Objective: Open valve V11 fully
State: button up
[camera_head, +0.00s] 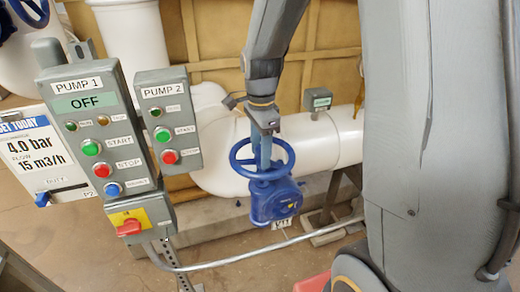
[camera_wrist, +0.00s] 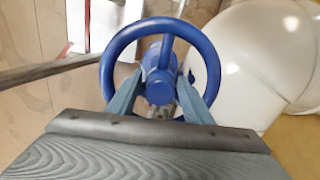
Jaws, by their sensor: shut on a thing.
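Valve V11 is a blue valve with a round blue handwheel (camera_head: 236,163) and a blue body (camera_head: 275,200). A small tag reading V11 (camera_head: 282,224) hangs under the body. My gripper (camera_head: 263,166) reaches down from above into the middle of the wheel. In the wrist view the handwheel (camera_wrist: 108,62) fills the upper middle, and my gripper's (camera_wrist: 158,88) two blue-grey fingers reach inside the rim, one on each side of the blue hub. The jaws are shut on the handwheel at its hub. The exact contact at the fingertips is partly hidden.
A grey PUMP 1 panel (camera_head: 95,130) and a PUMP 2 panel (camera_head: 168,120) stand to the left. PUMP 1's display reads OFF. A white pipe (camera_head: 325,150) runs behind the valve. A grey rail (camera_head: 250,258) passes low in front.

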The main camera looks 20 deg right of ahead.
jog(key=n, duration=0.2)
jog(key=n+p, duration=0.1)
jog(key=shift+s+d+n, duration=0.1)
jog(key=shift+d+n, duration=0.2)
jog(key=shift+n, duration=0.1)
jog(key=n, duration=0.4)
jog(key=shift+w+r+n, duration=0.1)
jog(key=shift+w+n, duration=0.15)
jog(key=shift+n, duration=0.05)
jog(key=shift+c, duration=0.3)
jog(key=n, duration=0.4)
jog(key=shift+d+n, duration=0.1)
jog(key=shift+n, duration=1.8)
jog(key=shift+c, duration=0.2)
jog(key=o, duration=0.9)
jog(key=shift+w, duration=0.15)
jog(key=shift+r, duration=0.15)
